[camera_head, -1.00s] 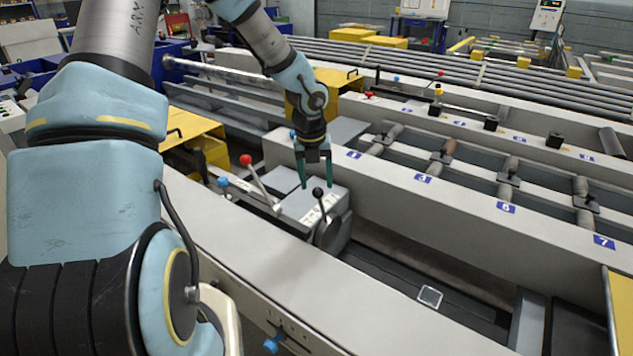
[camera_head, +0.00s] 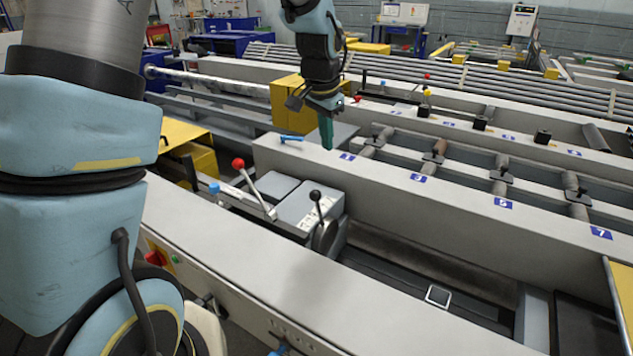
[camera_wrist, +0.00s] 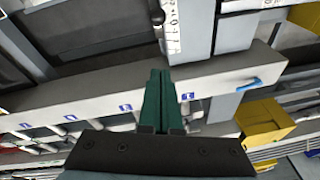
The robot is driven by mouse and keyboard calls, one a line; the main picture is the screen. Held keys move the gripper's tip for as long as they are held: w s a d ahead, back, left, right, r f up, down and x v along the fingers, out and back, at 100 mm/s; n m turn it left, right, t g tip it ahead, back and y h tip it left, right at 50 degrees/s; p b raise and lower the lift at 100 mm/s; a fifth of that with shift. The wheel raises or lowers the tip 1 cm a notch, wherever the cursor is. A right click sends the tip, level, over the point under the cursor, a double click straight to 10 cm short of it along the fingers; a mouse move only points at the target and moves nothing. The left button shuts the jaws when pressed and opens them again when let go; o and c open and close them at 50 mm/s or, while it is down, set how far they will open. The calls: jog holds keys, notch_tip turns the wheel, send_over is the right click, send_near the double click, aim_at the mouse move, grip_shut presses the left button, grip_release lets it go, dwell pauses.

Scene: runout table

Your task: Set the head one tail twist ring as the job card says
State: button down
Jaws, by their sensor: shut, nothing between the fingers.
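My gripper (camera_head: 327,145) is shut and empty, its green fingers pressed together and pointing down over the pale rail with the blue number plates. In the wrist view the closed fingers (camera_wrist: 160,75) lie over that rail beside the number 1 plate (camera_head: 347,157). A blue handle (camera_head: 291,139) lies on the rail a little left of the fingers; it also shows in the wrist view (camera_wrist: 250,85). Behind the rail, rollers with dark clamp blocks stand in a row, one with a brownish part (camera_head: 437,148). I cannot tell which part is the twist ring. No readable job card is in view.
A grey box (camera_head: 310,204) with a black-knobbed lever (camera_head: 316,197) stands in front of the rail. A red-knobbed lever (camera_head: 239,164) is left of it. A yellow housing (camera_head: 290,105) stands behind my gripper. The front beam's top (camera_head: 290,275) is clear.

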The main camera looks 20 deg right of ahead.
jog(key=shift+n, duration=0.5)
jog(key=shift+w+a+f+p, duration=0.15)
jog(key=shift+f+p, duration=0.6)
jog(key=shift+f, duration=1.05)
jog(key=shift+a+f+p, duration=0.25)
jog(key=shift+f+p, duration=0.5)
jog(key=shift+f, duration=1.1)
jog(key=shift+w+a+f+p, duration=0.15)
jog(key=shift+f+p, duration=0.6)
jog(key=shift+f, duration=1.05)
jog(key=shift+s, duration=0.1)
